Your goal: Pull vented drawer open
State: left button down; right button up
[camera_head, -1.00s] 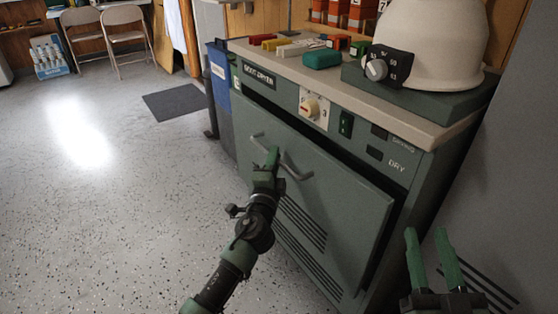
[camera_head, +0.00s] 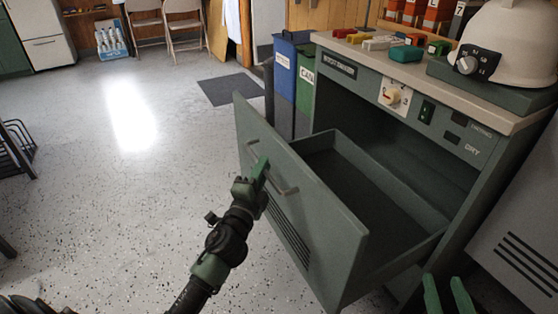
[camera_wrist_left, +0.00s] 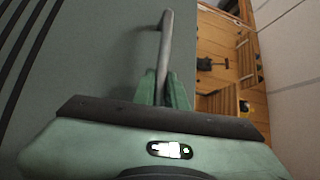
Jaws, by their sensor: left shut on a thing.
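The vented drawer (camera_head: 300,222) of the green boot dryer cabinet (camera_head: 365,92) stands well out from the cabinet, and its dark, empty-looking inside shows. Its front has slotted vents and a grey bar handle (camera_head: 286,189). My left gripper (camera_head: 262,170) is shut on the handle, at about the middle of the bar. In the left wrist view, the handle (camera_wrist_left: 165,50) runs between the two green fingers (camera_wrist_left: 162,90). My right gripper (camera_head: 445,296) is at the lower right edge, fingers apart and empty, beside the cabinet.
A dark mat (camera_head: 229,91) lies on the floor. The floor left of the drawer is clear.

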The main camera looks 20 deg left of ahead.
pick_arm(q)
jog(key=shift+s+a+f, duration=0.1)
jog(key=shift+s+a, duration=0.5)
jog(key=shift+s, duration=0.25)
pick_arm(e)
jog(key=shift+s+d+f+g, duration=0.15)
jog(key=shift+f+g, duration=0.25)
jog(key=shift+f, duration=0.25)
pick_arm(q)
jog(key=c, duration=1.5)
grip_release()
jog(key=shift+o, duration=0.2)
jog(key=s+d+f, duration=0.1)
jog(key=s, duration=0.6)
jog(key=shift+s, duration=0.35)
pick_arm(e)
jog(key=shift+a+r+t, duration=0.2)
jog(key=shift+r+t, duration=0.2)
jog(key=shift+r, duration=0.4)
jog(key=shift+w, duration=0.2)
pick_arm(q)
jog(key=shift+f, duration=0.1)
